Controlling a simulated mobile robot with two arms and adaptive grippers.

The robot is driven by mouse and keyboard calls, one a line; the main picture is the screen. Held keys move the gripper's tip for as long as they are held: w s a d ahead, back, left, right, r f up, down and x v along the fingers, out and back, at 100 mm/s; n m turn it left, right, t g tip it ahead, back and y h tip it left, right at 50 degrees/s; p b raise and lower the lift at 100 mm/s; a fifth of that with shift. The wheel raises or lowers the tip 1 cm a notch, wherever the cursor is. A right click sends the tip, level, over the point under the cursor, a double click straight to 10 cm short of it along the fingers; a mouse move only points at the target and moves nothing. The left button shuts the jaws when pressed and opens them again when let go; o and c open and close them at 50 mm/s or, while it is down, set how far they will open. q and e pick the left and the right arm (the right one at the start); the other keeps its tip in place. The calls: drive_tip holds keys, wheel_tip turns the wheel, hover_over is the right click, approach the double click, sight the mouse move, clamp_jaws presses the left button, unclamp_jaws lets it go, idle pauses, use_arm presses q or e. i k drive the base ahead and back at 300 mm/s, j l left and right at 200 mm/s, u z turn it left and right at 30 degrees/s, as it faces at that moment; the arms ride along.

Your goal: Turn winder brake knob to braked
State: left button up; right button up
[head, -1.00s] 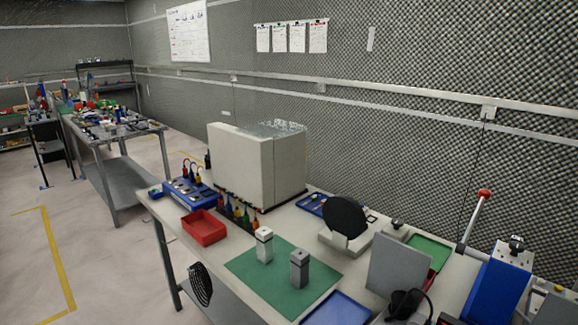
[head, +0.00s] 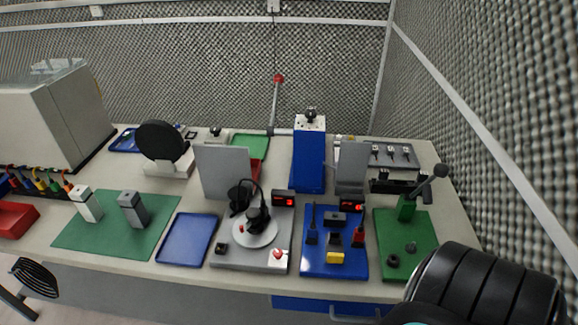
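A blue upright unit (head: 308,162) stands at the back of the bench, right of the middle. A small black knob (head: 311,115) sits on its white top plate (head: 309,125). I cannot tell for certain that this is the winder brake knob, and its setting is too small to read. A lever with a red ball (head: 279,79) rises behind and to the left of the unit. Neither gripper is in view. A black rounded part of my own arm fills the lower right corner.
In front stand a grey station (head: 222,260) with a round plate, a blue panel (head: 318,268) with small controls, and a green board (head: 420,235) with a ball-ended lever. A blue tray (head: 187,240) and green mat (head: 70,235) lie left. A foam wall closes the right side.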

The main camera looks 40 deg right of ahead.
sight(277, 254)
drive_tip(key=l+z, duration=0.15)
drive_tip(key=z, duration=1)
